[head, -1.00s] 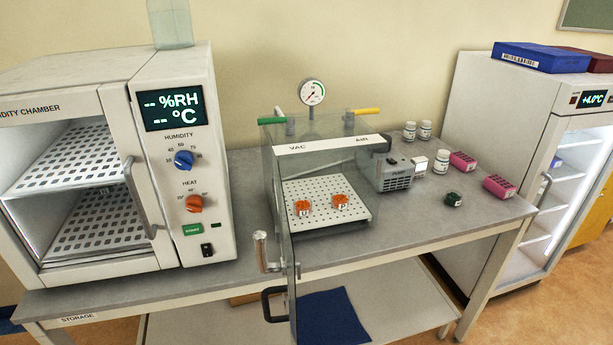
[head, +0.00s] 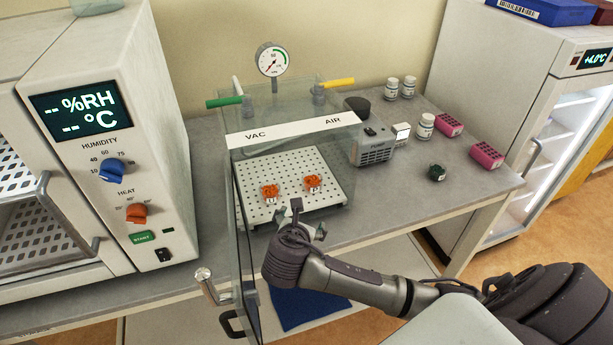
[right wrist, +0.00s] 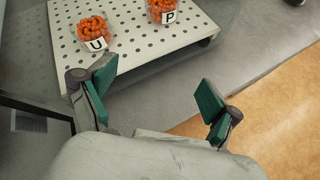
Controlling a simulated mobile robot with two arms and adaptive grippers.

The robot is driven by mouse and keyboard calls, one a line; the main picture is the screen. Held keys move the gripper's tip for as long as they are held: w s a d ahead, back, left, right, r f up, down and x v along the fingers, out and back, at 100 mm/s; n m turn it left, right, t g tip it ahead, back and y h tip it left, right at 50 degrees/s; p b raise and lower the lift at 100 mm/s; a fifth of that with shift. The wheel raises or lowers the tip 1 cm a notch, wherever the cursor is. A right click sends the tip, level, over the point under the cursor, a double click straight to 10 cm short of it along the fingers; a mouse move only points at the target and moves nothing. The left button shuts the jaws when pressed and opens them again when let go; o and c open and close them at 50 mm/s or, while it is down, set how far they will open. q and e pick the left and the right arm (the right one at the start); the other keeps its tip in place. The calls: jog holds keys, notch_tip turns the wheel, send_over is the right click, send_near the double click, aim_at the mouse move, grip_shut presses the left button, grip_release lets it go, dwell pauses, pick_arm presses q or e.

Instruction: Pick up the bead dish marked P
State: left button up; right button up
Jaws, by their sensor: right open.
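The bead dish marked P (right wrist: 162,10) is a small clear dish of orange beads with a white label. It stands on the perforated white plate (right wrist: 140,45) inside the clear vacuum chamber, at the top of the right wrist view. In the head view it is the right dish (head: 313,182). The dish marked U (right wrist: 93,33) stands to its left, also in the head view (head: 270,192). My right gripper (right wrist: 154,95) is open and empty, at the front of the chamber, short of both dishes; it also shows in the head view (head: 308,222). My left gripper is not in view.
The chamber's clear door (head: 243,265) stands open on the left, close to my right gripper. A pump (head: 374,150), white bottles (head: 425,126), a dark green jar (head: 437,173) and pink racks (head: 486,155) are to the right. The humidity chamber (head: 105,140) stands left.

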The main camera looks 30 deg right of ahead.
aim_at(313, 177)
jog(key=w+d+n, duration=0.1)
jog(key=w+d, duration=0.1)
jog(key=w, duration=0.1)
jog(key=w+d+r+n+t+h, duration=0.1)
jog(key=w+d, duration=0.1)
jog(key=w, duration=0.1)
jog(key=w+d+n+p, duration=0.1)
jog(key=w+d, duration=0.2)
jog(key=shift+r+h, duration=0.3)
jog(key=shift+h, duration=0.1)
jog(key=x, duration=0.1)
jog(key=p+x, duration=0.1)
jog(key=x, duration=0.3)
jog(key=shift+s+d+f+p, duration=0.25)
jog(key=shift+f+p, duration=0.1)
jog(key=shift+w+d+f, duration=0.15)
jog(key=shift+w+f, duration=0.1)
jog(key=shift+w, duration=0.05)
jog(key=shift+c, duration=0.2)
jog(key=shift+r, duration=0.1)
jog(key=c, duration=1.2)
jog(key=shift+s, duration=0.1)
jog(key=shift+c, duration=0.2)
